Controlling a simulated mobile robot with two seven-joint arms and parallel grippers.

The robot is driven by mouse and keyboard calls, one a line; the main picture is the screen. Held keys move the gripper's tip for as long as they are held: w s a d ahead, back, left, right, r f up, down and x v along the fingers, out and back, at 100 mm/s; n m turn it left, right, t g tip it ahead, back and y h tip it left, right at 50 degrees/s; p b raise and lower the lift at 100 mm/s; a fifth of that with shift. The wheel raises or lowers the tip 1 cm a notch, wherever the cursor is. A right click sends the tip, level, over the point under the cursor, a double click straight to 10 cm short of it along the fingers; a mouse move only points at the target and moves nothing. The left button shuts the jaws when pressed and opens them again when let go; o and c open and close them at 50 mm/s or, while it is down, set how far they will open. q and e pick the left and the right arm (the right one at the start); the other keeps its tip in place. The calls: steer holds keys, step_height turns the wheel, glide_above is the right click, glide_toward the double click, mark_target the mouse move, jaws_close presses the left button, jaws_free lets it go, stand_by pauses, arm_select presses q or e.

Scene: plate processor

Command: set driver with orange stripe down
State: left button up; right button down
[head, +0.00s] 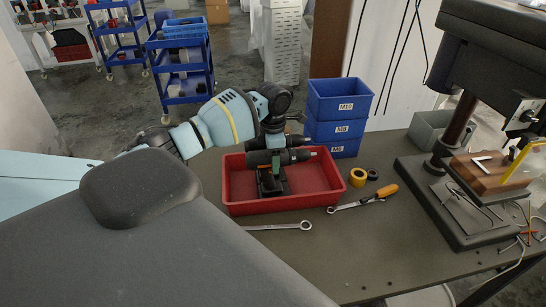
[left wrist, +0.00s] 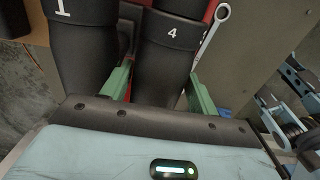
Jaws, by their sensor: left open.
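In the left wrist view, one black body is marked 4 (left wrist: 168,48) and another is marked 1 (left wrist: 80,45). In the left wrist view the body marked 4 lies between the fingers (left wrist: 160,85). Contact with them is unclear. My right gripper is out of view.
Blue bins (head: 338,109) are stacked behind the tray. A drill press (head: 440,200) stands at right. The front tabletop is mostly clear.

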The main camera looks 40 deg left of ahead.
arm_select(q)
steer(key=shift+r, duration=0.1)
step_height(320, 180, up, 13)
stand_by(0.5)
stand_by(0.5)
